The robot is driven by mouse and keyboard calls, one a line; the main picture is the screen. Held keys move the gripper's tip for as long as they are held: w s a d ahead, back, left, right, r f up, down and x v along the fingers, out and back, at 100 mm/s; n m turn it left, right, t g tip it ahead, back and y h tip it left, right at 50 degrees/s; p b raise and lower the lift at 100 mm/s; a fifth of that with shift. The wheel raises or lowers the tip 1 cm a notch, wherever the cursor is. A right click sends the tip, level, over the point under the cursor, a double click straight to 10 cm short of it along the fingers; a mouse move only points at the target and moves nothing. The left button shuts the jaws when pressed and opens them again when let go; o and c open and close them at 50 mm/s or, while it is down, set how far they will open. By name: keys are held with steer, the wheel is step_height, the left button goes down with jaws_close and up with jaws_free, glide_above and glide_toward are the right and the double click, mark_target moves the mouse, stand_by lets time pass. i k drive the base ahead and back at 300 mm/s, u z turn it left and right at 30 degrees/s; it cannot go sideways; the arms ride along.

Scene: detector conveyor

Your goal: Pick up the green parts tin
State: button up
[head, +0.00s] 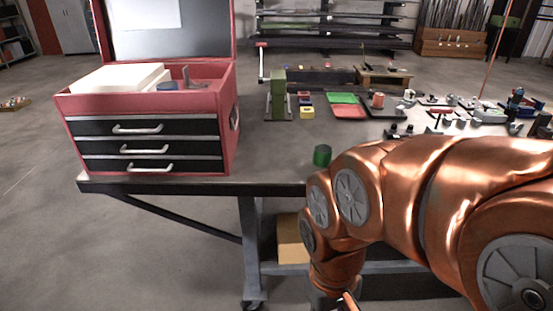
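The green parts tin (322,155) is a small dark green cylinder standing upright near the front edge of the workbench. My copper-coloured arm is close to its right and in front of it, bending down past the bench edge. Only a small part of what looks like my gripper (346,302) shows at the bottom edge of the head view, below and in front of the bench top. It is well apart from the tin. Its fingers are cut off by the frame, so I cannot see their opening or anything between them.
A red tool chest (150,120) with drawers stands on the bench's left. Behind the tin are a green upright device (278,92), small yellow bins (306,112), and green (342,98) and red trays (349,112). Many small parts crowd the right. Bench left of the tin is clear.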

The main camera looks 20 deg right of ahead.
mark_target(323, 154)
steer(key=u, duration=0.4)
steer(key=i, duration=1.05)
steer(key=z, duration=0.9)
